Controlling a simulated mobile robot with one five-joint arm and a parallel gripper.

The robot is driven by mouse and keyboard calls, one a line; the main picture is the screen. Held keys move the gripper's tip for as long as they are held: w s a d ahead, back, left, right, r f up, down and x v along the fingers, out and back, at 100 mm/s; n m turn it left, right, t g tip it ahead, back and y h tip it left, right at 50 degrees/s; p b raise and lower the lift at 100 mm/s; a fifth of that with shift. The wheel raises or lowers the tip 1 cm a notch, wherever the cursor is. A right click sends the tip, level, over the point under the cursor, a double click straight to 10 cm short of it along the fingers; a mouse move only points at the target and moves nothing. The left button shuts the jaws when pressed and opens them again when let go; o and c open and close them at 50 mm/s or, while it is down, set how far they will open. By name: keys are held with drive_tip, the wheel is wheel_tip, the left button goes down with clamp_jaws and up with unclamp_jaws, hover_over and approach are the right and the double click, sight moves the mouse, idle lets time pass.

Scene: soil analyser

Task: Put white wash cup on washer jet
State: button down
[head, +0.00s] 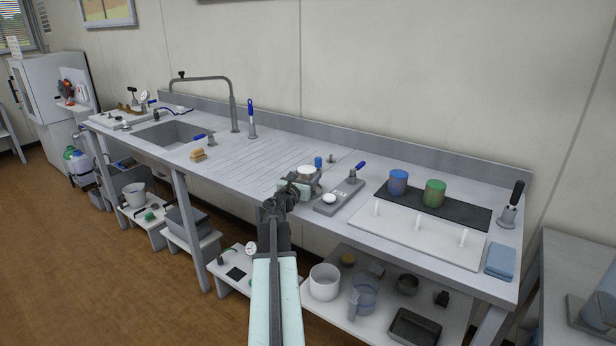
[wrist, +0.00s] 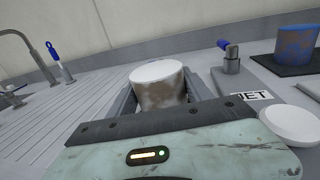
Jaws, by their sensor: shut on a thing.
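The white wash cup (head: 306,170) is between the jaws of my gripper (head: 303,182), at the right end of the ribbed drainboard. In the wrist view the cup (wrist: 158,92) shows a flat white top and brown smears on its side. My gripper is shut on it. The washer jet (head: 338,200) is a grey plate just right of the gripper, with a white round disc (head: 329,198) and a blue-handled valve (head: 355,173). Its JET label (wrist: 250,97) shows in the wrist view. The cup is left of the disc and apart from it. The cup's underside is hidden.
A blue cup (head: 398,183) and a green cup (head: 434,194) stand on a black mat (head: 465,211). A white board with several pegs (head: 420,240) lies in front. A sponge (head: 198,155) and sink (head: 172,134) are left. The drainboard (head: 245,160) is mostly clear.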

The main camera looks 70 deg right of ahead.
drive_tip(key=shift+f+b, duration=0.55)
drive_tip(key=shift+f, duration=0.05)
drive_tip(key=shift+c, duration=1.9)
unclamp_jaws()
